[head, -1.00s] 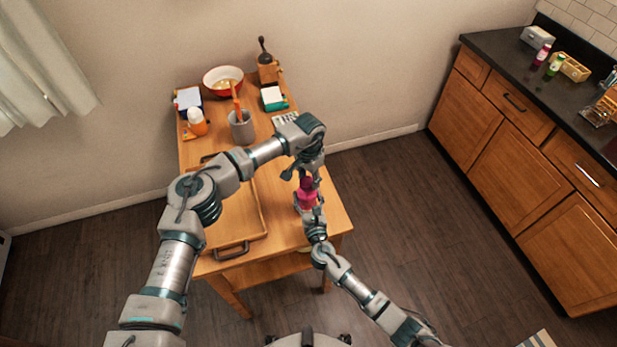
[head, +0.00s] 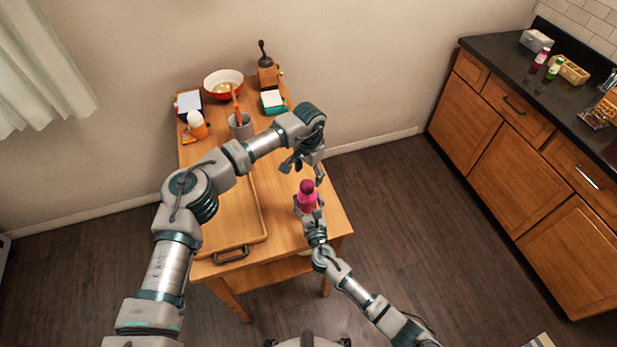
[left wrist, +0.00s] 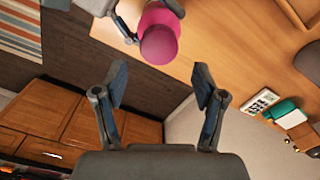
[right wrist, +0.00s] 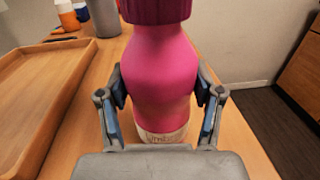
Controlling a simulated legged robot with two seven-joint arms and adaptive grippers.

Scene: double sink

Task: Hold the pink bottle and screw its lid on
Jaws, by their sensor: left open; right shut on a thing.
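The pink bottle (head: 307,203) stands upright near the table's right front side, with its dark magenta lid (head: 307,186) on top. My right gripper (head: 308,207) is shut on the bottle's body. In the right wrist view the fingers press both sides of the bottle (right wrist: 160,75), and the lid (right wrist: 156,10) sits on its neck. I cannot tell how tightly the lid is on. My left gripper (head: 304,170) is open and empty, above and behind the bottle. In the left wrist view the lid (left wrist: 158,45) is beyond the open fingertips, apart from them.
A wooden tray (head: 231,252) lies on the table's left half. Behind it are a grey utensil cup (head: 240,126), an orange bottle with a white cap (head: 197,124), a red bowl (head: 223,83) and a grinder (head: 266,68). A counter (head: 570,95) stands far right.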

